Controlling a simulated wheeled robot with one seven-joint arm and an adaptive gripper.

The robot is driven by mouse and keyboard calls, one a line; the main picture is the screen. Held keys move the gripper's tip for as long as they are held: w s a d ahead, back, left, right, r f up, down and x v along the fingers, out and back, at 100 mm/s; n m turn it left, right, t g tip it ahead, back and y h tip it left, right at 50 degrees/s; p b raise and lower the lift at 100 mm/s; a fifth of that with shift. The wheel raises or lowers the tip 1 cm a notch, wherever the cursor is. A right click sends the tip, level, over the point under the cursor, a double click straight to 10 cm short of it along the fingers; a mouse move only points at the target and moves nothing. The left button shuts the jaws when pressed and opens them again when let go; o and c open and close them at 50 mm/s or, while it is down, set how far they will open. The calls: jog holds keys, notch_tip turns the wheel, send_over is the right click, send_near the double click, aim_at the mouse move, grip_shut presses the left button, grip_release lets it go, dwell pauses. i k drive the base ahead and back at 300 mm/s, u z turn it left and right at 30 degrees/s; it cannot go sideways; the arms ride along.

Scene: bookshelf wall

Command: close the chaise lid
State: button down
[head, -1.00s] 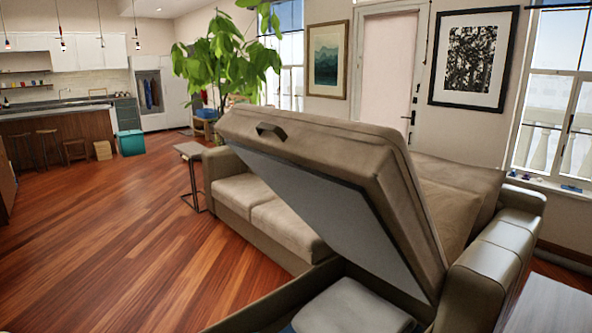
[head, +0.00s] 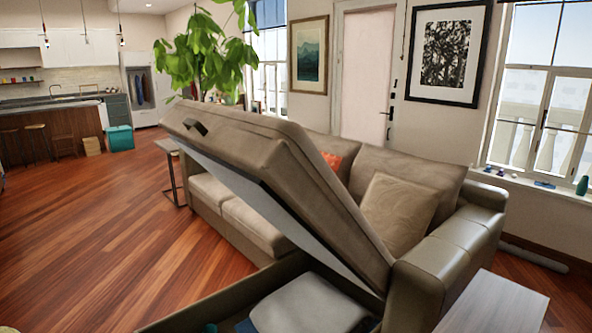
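The chaise lid (head: 262,150) is a thick taupe cushion panel, raised at a slant over the sofa's storage box. Its free edge is up at the left and its low end is at the right near the sofa arm. A dark handle (head: 196,126) sits on the free edge. The open storage box (head: 205,312) below holds a folded grey item (head: 312,303). My gripper and arm are not in view.
The sofa seat (head: 245,222) and armrest (head: 455,252) lie behind and right of the lid. A small side table (head: 168,147) stands beyond the sofa. A grey wooden tabletop (head: 495,303) is at the lower right. The wood floor (head: 90,240) at left is clear.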

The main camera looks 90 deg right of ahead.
aim_at(263, 171)
jog(key=z, duration=0.85)
jog(key=k, duration=0.3)
jog(key=z, duration=0.65)
